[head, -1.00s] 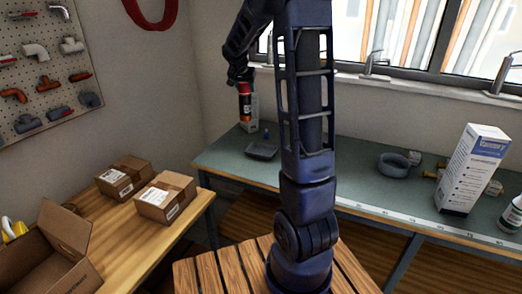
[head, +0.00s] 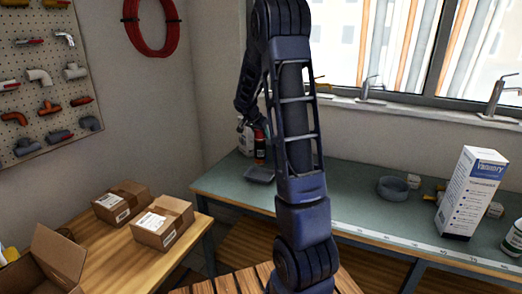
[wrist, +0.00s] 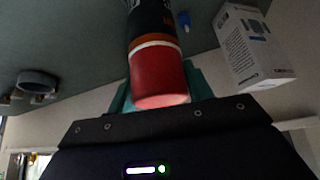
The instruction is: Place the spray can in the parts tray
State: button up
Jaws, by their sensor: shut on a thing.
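The spray can (head: 260,146) has a dark body with a red cap and an orange band. It is upright behind the small grey parts tray (head: 259,175) in the head view, near the bench's left end. I cannot tell whether its base touches anything. In the wrist view the can (wrist: 154,45) fills the upper middle, its red cap toward my gripper. My gripper (wrist: 160,88) is shut on the can at the cap, with teal fingers on both sides. The tray is not clearly visible in the wrist view.
A white box (wrist: 252,45) and a small blue object (wrist: 184,20) are beside the can. Along the green bench (head: 345,190) are a grey round dish (head: 392,188) and a tall white box (head: 470,195). Two cardboard boxes (head: 163,222) lie on the wooden table.

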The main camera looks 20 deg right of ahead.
aim_at(261, 148)
jog(key=shift+f, duration=4.2)
jog(key=o, duration=1.5)
jog(key=shift+c, duration=0.2)
